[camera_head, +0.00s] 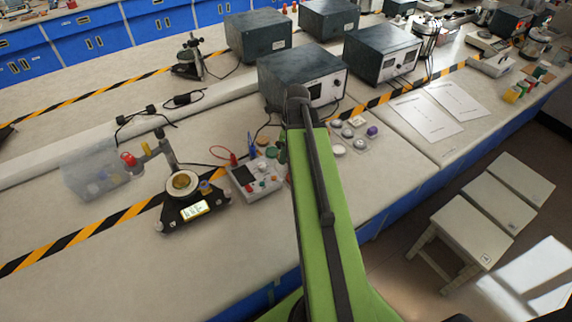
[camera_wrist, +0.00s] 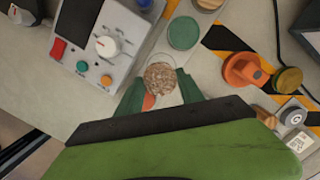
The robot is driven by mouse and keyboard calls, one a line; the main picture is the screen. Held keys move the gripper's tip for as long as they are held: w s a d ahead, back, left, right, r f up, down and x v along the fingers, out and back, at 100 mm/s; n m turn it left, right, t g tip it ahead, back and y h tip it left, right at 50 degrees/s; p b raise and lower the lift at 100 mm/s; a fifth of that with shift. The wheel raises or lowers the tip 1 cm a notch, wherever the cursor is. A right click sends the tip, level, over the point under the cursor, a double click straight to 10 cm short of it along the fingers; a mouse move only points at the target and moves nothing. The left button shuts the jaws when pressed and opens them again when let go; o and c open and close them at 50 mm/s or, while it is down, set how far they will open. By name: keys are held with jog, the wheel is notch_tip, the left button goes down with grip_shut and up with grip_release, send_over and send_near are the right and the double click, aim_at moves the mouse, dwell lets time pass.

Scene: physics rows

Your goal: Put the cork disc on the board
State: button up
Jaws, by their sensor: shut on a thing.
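The cork disc (camera_wrist: 159,79) is a round, speckled brown piece in the wrist view. My gripper (camera_wrist: 160,84) has its two green fingers on either side of the disc and is shut on it. Below the disc, a small orange patch shows between the fingers. In the head view my green arm hides most of the gripper, and I cannot make out the cork disc. A pale flat piece (camera_head: 364,146) with several round pieces on it lies right of my arm; I cannot tell whether it is the board.
A grey control box (camera_wrist: 98,44) with a knob and buttons stands close to the left of the gripper. A green disc (camera_wrist: 184,33) lies just beyond the cork disc. An orange round piece (camera_wrist: 241,70) is to the right. Dark instrument boxes (camera_head: 300,76) stand behind.

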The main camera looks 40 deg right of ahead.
jog(key=shift+w+a+f, duration=0.2)
jog(key=shift+w, duration=0.2)
notch_tip(320, 180, down, 4)
jog(key=b, duration=0.4)
jog(key=shift+f, duration=0.2)
jog(key=shift+r, duration=0.25)
jog(key=shift+f, duration=0.2)
jog(key=o, duration=1.3)
jog(key=r+p, duration=0.4)
jog(key=s+r+p, duration=0.1)
jog(key=r+p, duration=0.3)
jog(key=d+r+p, duration=0.1)
jog(key=r+p, duration=0.3)
jog(key=shift+s+d+r, duration=0.1)
jog(key=shift+s+r, duration=0.15)
jog(key=shift+f, duration=0.1)
